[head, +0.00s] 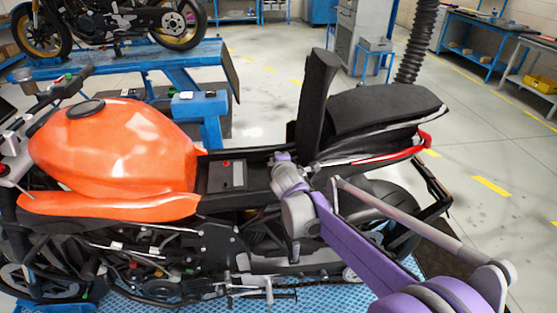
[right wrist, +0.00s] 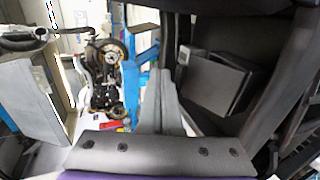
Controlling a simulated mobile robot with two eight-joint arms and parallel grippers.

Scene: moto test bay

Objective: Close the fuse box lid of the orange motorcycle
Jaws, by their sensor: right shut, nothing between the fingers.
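The orange motorcycle (head: 120,145) stands side-on in the head view, its tray under the seat uncovered. My right gripper (head: 283,158) is over the tray, just right of a dark block with a red spot (head: 228,174). In the right wrist view its grey fingers (right wrist: 163,100) are together and empty. Right of them is a black box-like part (right wrist: 215,84) with a slanted flat panel, apart from the fingers in the picture. It may be the fuse box and its lid, but I cannot tell for sure. The head view shows no clear fuse box. My left gripper is out of view.
A black upright slab (head: 317,95) rises behind my right gripper, beside the black seat (head: 385,105). The bike stands over a blue patterned platform (head: 190,304). Another motorcycle (head: 110,18) is on a blue lift (head: 130,60) behind. Open floor lies beyond the bike.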

